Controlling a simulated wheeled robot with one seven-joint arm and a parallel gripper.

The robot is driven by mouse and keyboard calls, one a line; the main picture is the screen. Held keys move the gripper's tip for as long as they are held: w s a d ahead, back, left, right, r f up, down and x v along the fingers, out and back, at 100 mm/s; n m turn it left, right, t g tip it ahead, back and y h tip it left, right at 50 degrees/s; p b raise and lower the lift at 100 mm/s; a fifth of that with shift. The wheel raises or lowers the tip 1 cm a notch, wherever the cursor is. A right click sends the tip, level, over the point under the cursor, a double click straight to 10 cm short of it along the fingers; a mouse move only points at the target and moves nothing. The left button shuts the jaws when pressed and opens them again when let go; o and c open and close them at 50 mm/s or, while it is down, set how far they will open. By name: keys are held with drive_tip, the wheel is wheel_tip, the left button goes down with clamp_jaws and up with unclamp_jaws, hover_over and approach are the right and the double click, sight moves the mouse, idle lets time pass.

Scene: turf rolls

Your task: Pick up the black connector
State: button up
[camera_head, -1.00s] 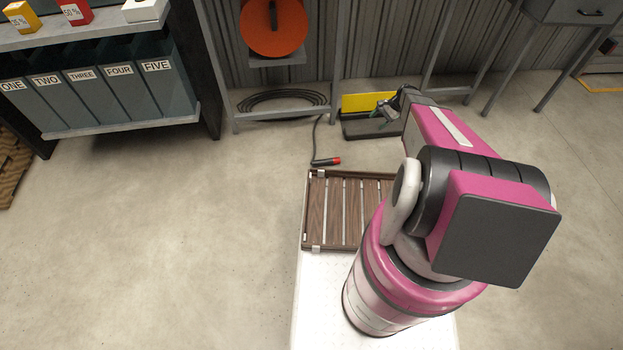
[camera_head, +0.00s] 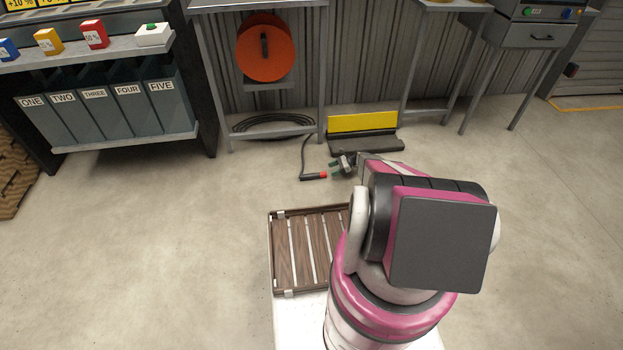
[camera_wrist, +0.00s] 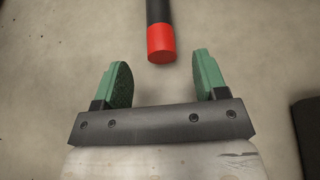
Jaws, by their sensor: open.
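The black connector (camera_head: 311,177) with a red end lies on the concrete floor at the end of a black cable. In the wrist view its black body (camera_wrist: 158,11) enters from the top edge. Its red end (camera_wrist: 161,43) points toward my gripper. My gripper (camera_wrist: 158,75) is open and empty, with green fingers on both sides of the line of the connector. The red end shows just beyond the fingertips, roughly centred between them. In the head view my gripper (camera_head: 335,168) is just right of the red end.
A black and yellow floor unit (camera_head: 362,123) stands just behind my gripper. A coiled cable (camera_head: 270,122) lies on the low shelf under the orange reel (camera_head: 264,47). A slatted wooden rack (camera_head: 306,249) is in front. The floor to the left is clear.

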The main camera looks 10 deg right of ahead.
sight(322, 173)
drive_tip(key=shift+x, duration=3.6)
drive_tip(key=c, duration=1.1)
